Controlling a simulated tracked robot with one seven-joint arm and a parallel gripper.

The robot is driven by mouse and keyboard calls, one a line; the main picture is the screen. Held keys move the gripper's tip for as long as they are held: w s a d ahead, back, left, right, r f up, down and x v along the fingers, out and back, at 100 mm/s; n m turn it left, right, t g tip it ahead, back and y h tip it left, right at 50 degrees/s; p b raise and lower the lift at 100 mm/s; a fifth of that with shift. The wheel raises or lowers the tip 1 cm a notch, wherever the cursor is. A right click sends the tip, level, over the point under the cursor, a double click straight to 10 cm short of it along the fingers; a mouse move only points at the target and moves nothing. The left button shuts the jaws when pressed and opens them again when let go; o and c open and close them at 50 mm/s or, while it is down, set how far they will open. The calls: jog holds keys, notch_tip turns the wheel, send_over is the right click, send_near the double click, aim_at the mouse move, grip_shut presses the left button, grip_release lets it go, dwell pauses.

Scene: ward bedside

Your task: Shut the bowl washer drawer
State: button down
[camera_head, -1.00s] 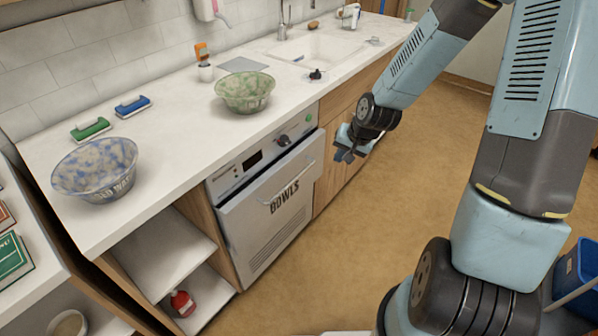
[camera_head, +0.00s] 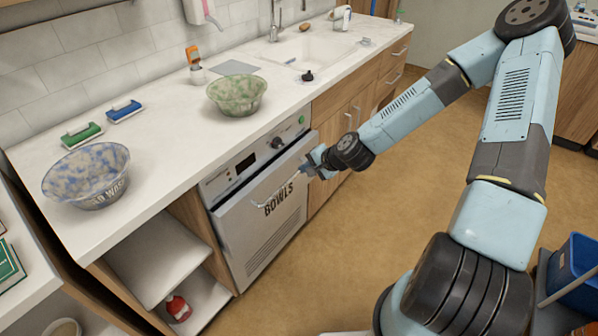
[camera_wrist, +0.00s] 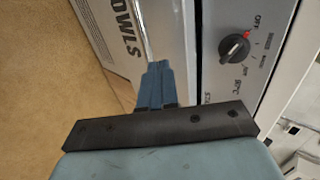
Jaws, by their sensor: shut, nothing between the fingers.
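The bowl washer drawer (camera_head: 262,232) has a grey front marked BOWLS and a bar handle, under the counter in the head view. Its top edge stands slightly proud of the control panel (camera_head: 250,160), with a dark gap between them in the wrist view. My gripper (camera_head: 312,160) is at the upper right of the front, near the handle's right end. In the wrist view, my gripper (camera_wrist: 160,68) has its fingers together and empty, pointing at the drawer front (camera_wrist: 170,30) beside the panel. I cannot tell whether they touch it.
The white counter (camera_head: 165,165) carries a blue-speckled bowl (camera_head: 88,178), a green bowl (camera_head: 237,95), and two brushes. Open shelves (camera_head: 150,262) lie left of the washer, wooden cupboards (camera_head: 340,125) right. The floor in front is clear.

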jog(key=x, duration=0.9)
jog(key=shift+w+a+f, duration=0.1)
jog(key=shift+a+f, duration=0.05)
jog(key=shift+f, duration=0.05)
